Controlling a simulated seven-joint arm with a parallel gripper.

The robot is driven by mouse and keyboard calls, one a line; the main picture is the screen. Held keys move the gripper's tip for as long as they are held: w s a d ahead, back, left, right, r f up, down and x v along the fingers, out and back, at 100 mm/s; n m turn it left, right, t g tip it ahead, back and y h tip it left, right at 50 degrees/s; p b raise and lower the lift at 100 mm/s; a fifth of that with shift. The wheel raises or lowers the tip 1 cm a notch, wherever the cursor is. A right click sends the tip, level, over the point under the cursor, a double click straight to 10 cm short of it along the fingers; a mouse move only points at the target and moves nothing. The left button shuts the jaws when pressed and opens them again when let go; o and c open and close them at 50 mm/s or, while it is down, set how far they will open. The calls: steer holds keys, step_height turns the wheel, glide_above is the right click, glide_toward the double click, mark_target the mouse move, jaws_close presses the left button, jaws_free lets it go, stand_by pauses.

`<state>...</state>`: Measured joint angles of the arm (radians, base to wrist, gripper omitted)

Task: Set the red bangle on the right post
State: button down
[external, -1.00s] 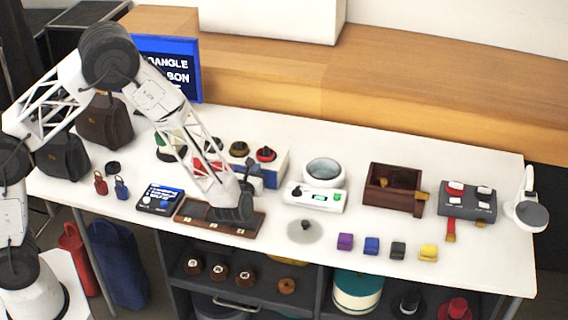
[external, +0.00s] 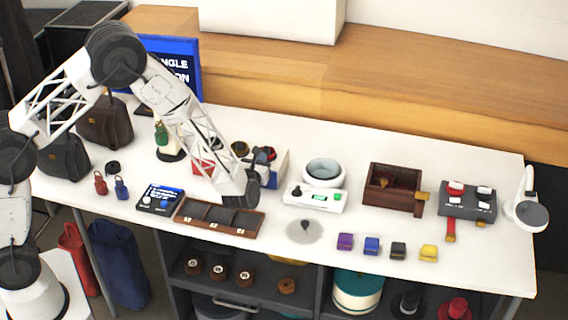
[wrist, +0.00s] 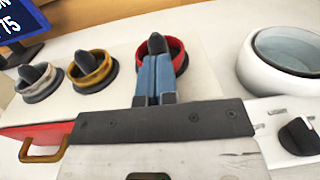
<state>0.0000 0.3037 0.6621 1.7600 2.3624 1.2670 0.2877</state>
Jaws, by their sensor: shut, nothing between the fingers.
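The red bangle (wrist: 174,62) sits around the right post (wrist: 156,44) in the wrist view, low on its dark base. The external view shows the red bangle (external: 268,153) on top of the box, partly behind my arm. My gripper (wrist: 155,62) has its blue fingers closed together with nothing between them. In the wrist view they overlap the near side of the red bangle; I cannot tell whether they touch it. The middle post (wrist: 87,64) carries a gold bangle (wrist: 100,73).
A white bowl-topped device (external: 323,172) stands close to the right of my gripper. A shallow compartment tray (external: 215,216) lies in front. A red drawer front with a brass handle (wrist: 42,148) shows at lower left in the wrist view. A wooden box (external: 393,187) stands farther right.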

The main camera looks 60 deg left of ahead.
steer(key=shift+w+a, duration=0.45)
steer(key=shift+w, duration=0.1)
steer(key=shift+s, duration=0.1)
steer(key=v, duration=1.4)
steer(key=s+a+r+n+g, duration=0.4)
steer(key=s+r+n+g, duration=0.25)
steer(key=s+r, duration=0.3)
steer(key=s+a+r+n+g, duration=0.4)
steer(key=s+r+n+g, duration=0.1)
steer(key=s+r+n, duration=0.4)
steer(key=s+d+r+n+h, duration=0.3)
steer(key=s+d+n+h, duration=0.1)
steer(key=s, duration=0.4)
steer(key=s+d+r+n+h, duration=0.4)
steer(key=s, duration=0.5)
steer(key=s+d+r+n+h, duration=0.3)
steer(key=s+d+n+h, duration=0.1)
steer(key=s, duration=0.5)
steer(key=shift+r+t, duration=0.35)
